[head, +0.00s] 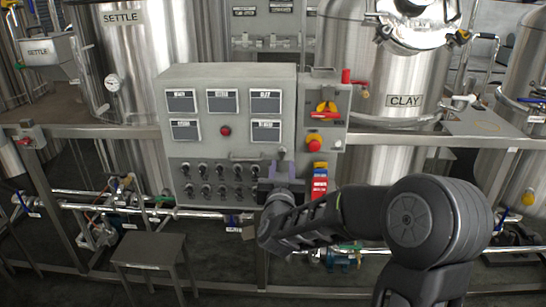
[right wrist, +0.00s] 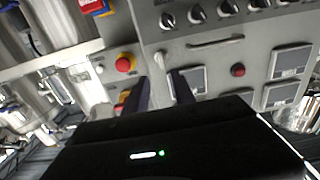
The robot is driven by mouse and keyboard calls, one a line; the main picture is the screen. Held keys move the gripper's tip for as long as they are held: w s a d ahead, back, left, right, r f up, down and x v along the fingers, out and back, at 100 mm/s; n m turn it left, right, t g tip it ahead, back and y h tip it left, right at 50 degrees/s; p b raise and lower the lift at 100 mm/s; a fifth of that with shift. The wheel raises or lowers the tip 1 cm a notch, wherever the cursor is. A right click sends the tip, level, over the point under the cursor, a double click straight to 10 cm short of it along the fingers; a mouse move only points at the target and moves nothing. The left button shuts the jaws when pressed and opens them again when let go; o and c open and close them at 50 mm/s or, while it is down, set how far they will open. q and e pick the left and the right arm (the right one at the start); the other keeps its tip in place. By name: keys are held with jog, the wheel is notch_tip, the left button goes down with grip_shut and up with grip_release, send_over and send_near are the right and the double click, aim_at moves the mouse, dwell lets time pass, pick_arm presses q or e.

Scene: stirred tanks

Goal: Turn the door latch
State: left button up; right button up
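The door latch (head: 282,153) is a small light-grey knob at the right edge of the grey control cabinet (head: 225,72), beside a bar handle (head: 245,157). My right gripper (head: 282,168) is in front of the cabinet, just below the latch in the head view. In the right wrist view the two dark fingers (right wrist: 163,88) stand apart with a gap between them. The latch (right wrist: 160,57) shows just beyond that gap. I see nothing held, and I cannot tell whether a finger touches the latch. My left gripper is out of view.
Right of the latch are a red emergency button (head: 314,143) and a red-yellow switch (head: 326,108). Rows of black knobs (head: 212,180) cover the cabinet's lower part. Steel tanks stand behind, and a stool (head: 155,248) stands at lower left.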

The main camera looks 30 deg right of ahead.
aim_at(282, 153)
jog(key=p+x, duration=0.1)
jog(key=x, duration=0.6)
jog(key=shift+w+p, duration=0.35)
jog(key=shift+w, duration=0.05)
grip_shut()
jog(key=shift+a, duration=0.1)
